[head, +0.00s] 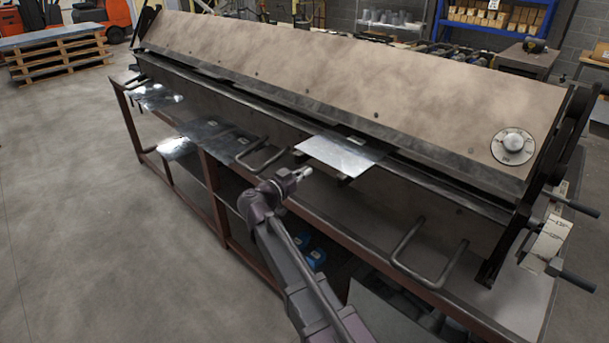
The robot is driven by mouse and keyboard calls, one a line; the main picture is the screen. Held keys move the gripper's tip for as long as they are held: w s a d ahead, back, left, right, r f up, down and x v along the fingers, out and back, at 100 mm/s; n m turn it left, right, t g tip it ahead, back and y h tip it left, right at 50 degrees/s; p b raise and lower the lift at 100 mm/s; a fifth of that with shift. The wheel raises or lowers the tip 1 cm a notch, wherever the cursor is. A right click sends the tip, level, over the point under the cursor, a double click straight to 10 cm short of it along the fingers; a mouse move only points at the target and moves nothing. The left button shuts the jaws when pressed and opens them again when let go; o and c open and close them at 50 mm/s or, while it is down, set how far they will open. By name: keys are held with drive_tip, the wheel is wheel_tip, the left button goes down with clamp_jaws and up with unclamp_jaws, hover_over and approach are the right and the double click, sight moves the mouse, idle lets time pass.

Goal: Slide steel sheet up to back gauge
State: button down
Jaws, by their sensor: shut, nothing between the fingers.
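A bright rectangular steel sheet (341,153) lies at the front of the long folding machine (250,95). Its far edge runs in under the dark clamping beam, and its near part sticks out toward me. The back gauge is not seen; the beam and the wide tan cover hide what lies behind. My gripper (305,172) is shut and empty, just in front of the sheet's near left edge. I cannot tell whether its tip touches the sheet.
More sheets (214,137) lie to the left along the bench. Bar handles (430,252) stick out at the front. A dial (513,146) and levers (573,205) are at the right end. A pallet (60,52) stands far left; the left floor is clear.

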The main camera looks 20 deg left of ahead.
sight(331, 156)
drive_tip(key=shift+x, duration=1.85)
drive_tip(key=shift+x, duration=3.95)
drive_tip(key=shift+s, duration=0.15)
drive_tip(key=v, duration=0.7)
